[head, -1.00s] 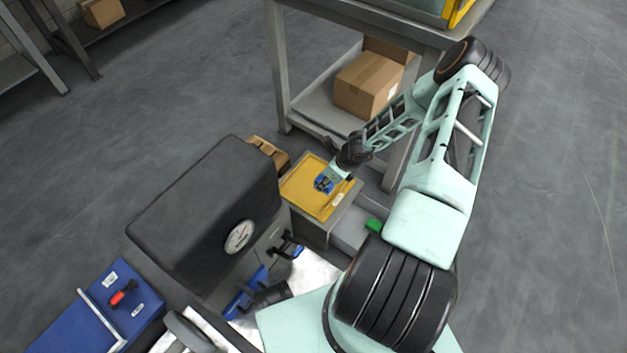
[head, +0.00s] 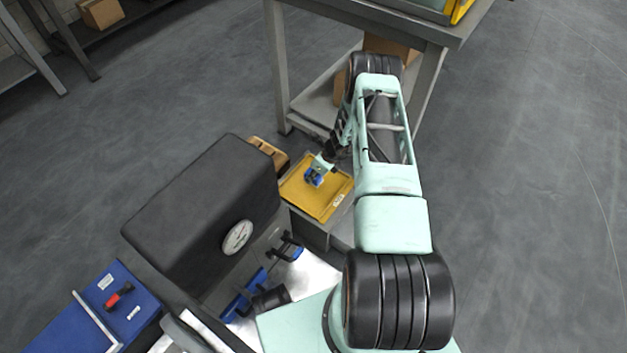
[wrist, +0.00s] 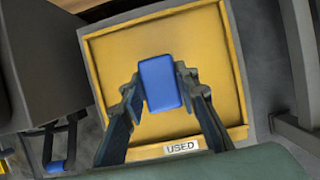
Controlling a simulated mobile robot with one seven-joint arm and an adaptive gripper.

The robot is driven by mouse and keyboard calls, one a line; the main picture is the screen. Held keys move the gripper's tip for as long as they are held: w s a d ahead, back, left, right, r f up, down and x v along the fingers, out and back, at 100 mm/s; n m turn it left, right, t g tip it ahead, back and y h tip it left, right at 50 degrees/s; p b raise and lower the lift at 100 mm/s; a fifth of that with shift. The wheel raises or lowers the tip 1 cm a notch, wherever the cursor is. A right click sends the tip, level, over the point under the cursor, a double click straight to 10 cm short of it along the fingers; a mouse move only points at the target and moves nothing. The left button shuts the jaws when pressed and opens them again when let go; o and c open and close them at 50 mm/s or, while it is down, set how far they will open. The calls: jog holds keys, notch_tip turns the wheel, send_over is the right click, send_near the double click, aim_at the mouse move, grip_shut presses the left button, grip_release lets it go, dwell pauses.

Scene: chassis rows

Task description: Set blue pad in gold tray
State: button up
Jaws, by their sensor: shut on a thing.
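The gold tray (head: 330,206) lies in the middle of the head view, on a low grey stand. It fills most of the wrist view (wrist: 218,60), where its near rim carries a label reading "USED". The blue pad (wrist: 161,84) is between my gripper's two fingers, over the inside of the tray. My gripper (wrist: 163,92) is shut on the pad. In the head view my gripper (head: 314,177) is over the tray's far left part. I cannot tell whether the pad touches the tray floor.
A large dark box-shaped housing with a dial (head: 237,237) stands close left of the tray. A grey workbench (head: 290,75) stands behind, with cardboard boxes on its lower shelf. A blue case (head: 105,310) is at the lower left. Open floor lies to the right.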

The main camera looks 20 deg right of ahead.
jog(key=shift+f+b, duration=0.35)
jog(key=shift+f, duration=1.2)
jog(key=shift+f, duration=0.1)
jog(key=o, duration=1.1)
jog(key=p+v, duration=0.4)
jog(key=v, duration=0.8)
